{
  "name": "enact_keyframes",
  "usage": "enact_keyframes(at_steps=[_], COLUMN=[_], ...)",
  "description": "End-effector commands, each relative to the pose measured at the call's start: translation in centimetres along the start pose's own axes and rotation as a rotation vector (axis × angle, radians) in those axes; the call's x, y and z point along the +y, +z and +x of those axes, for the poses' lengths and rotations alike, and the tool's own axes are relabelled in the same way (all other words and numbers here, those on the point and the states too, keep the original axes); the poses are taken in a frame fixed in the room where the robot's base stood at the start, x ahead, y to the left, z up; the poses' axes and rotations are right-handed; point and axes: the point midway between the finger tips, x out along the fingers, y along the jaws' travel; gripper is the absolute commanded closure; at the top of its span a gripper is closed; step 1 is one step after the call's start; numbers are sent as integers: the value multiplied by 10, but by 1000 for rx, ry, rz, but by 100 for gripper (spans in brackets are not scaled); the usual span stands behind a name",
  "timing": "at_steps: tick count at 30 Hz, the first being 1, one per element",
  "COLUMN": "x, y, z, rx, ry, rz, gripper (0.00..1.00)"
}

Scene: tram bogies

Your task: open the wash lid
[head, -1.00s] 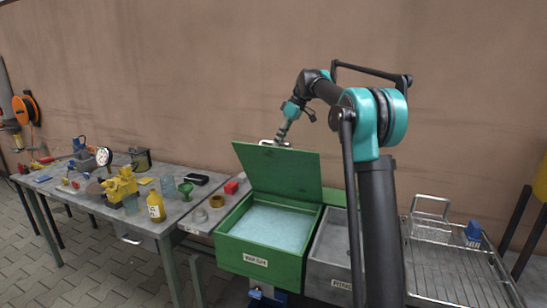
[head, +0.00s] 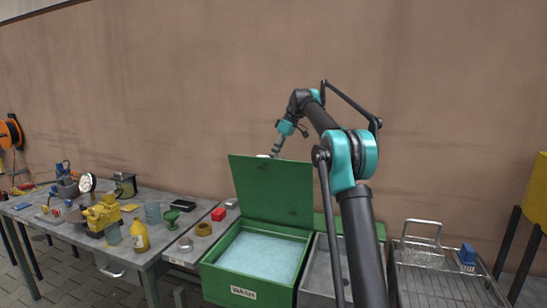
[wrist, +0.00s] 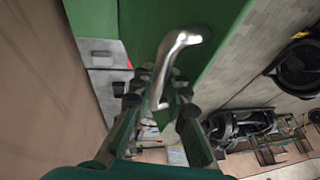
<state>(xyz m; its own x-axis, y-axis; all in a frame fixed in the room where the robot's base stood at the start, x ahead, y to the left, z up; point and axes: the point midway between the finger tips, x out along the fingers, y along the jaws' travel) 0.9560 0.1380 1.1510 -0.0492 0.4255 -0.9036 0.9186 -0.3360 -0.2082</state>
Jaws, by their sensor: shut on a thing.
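The green wash lid (head: 272,188) stands raised, close to upright, at the back of the green wash tank (head: 245,291). The tank is labelled WASH and holds pale bluish liquid. In the wrist view the lid's green face (wrist: 225,30) fills the top, with a bent metal handle (wrist: 180,42) on it. My gripper (wrist: 163,98) is shut on the handle, with a finger on each side of it. In the head view my gripper (head: 275,150) is at the lid's top edge, its fingertips partly hidden behind the lid.
A grey rinse tank (head: 320,270) stands right of the wash tank. A wire rack (head: 440,285) with a basket and a blue item is farther right. A cluttered workbench (head: 150,255) stands to the left. The wall is behind the lid.

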Motion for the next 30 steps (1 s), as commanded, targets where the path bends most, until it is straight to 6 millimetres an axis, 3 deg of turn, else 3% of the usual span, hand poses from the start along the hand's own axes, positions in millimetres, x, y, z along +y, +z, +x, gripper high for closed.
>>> enact_keyframes(at_steps=[1,6,17,30], x=[3,2,0,2], y=[2,2,0,1], z=[2,1,-2,-56], rx=[-5,-3,-1,-1], ry=[4,2,0,1], rz=[1,1,0,1], gripper=[85,64,64,64])
